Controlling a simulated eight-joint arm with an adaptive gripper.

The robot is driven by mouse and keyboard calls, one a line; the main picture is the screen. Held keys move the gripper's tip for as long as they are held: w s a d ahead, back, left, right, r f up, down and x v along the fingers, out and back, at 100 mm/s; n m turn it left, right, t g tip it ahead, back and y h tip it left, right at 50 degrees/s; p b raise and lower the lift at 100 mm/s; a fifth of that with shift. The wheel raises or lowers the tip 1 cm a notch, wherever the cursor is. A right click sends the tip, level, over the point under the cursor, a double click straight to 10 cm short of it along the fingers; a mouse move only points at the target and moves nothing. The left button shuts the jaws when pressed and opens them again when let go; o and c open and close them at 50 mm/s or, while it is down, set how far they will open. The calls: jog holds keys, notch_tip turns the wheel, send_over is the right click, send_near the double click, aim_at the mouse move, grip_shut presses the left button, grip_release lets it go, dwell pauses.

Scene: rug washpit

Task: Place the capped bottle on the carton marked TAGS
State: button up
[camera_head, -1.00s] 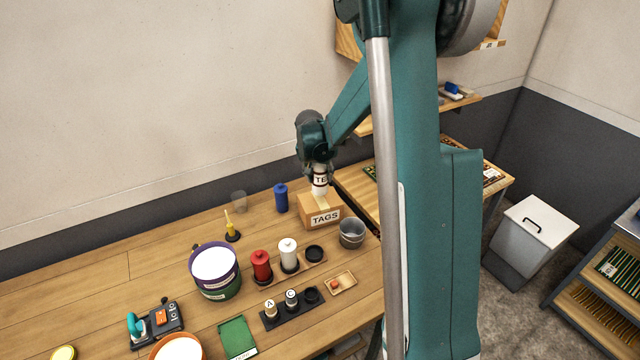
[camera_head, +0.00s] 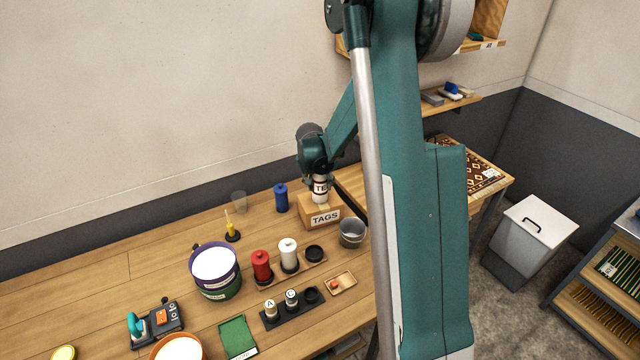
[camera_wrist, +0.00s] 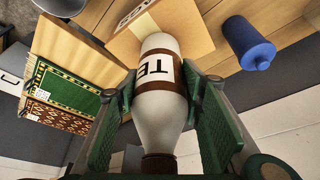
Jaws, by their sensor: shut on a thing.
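The capped bottle (camera_wrist: 160,100), white with a brown band and a label starting "TE", is between the green fingers of my gripper (camera_wrist: 163,130). In the head view the bottle (camera_head: 320,191) is upright under my gripper (camera_head: 319,176), its lower end at the top of the TAGS carton (camera_head: 324,217). The carton is a small brown box that also shows in the wrist view (camera_wrist: 190,25). My gripper is shut on the bottle. I cannot tell whether the bottle's base touches the carton.
Red (camera_head: 261,265) and white (camera_head: 288,254) spools stand in front. Bare wood lies at the left of the table.

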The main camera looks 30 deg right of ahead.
aim_at(318, 175)
jog(key=shift+f, duration=0.15)
jog(key=o, duration=1.2)
jog(key=shift+r, duration=0.25)
jog(key=shift+v, duration=5.9)
jog(key=shift+s+r, duration=0.1)
